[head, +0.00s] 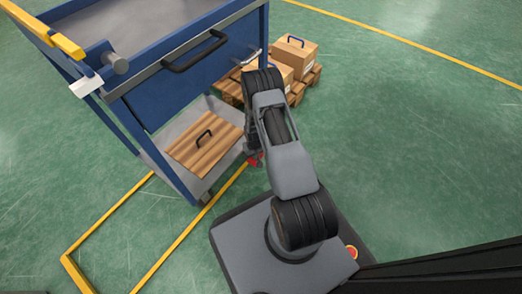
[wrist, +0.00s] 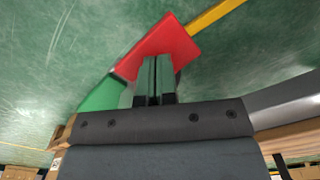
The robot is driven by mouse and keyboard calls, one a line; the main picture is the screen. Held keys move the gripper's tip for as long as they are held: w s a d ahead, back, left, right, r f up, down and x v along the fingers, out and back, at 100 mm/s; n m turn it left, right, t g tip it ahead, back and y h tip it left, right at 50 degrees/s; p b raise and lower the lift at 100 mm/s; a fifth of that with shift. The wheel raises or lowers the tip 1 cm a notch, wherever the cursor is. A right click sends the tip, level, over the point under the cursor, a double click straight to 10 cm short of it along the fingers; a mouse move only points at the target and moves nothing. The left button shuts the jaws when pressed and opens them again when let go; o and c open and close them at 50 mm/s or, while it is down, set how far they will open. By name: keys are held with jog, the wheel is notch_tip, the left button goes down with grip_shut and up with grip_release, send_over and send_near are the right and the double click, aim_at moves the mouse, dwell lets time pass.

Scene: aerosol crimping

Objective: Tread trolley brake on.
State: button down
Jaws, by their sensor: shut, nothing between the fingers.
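The blue trolley (head: 183,75) stands to the left in the head view. A red pedal-like plate (head: 255,160) shows low by the trolley's near right corner, partly hidden by my arm. In the wrist view the red plate (wrist: 172,42) is large, just beyond my fingertips, tilted in the picture. A brighter green flat piece (wrist: 102,97) is beside it on the left. My gripper (wrist: 155,62) is shut and empty, its fingers overlapping the red plate in the picture. I cannot tell whether they touch it. In the head view my gripper is mostly hidden behind my arm.
A wooden board with a black handle (head: 190,152) lies on the trolley's lower shelf. Cardboard boxes (head: 296,55) stand on a pallet (head: 300,92) behind my arm. Yellow lines (head: 110,212) mark the green floor. Floor to the right (head: 430,150) is clear.

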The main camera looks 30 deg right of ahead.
jog(key=shift+r, duration=0.1)
notch_tip(320, 180, up, 8)
jog(key=p, duration=0.5)
jog(key=shift+p, duration=0.4)
dwell(0.4)
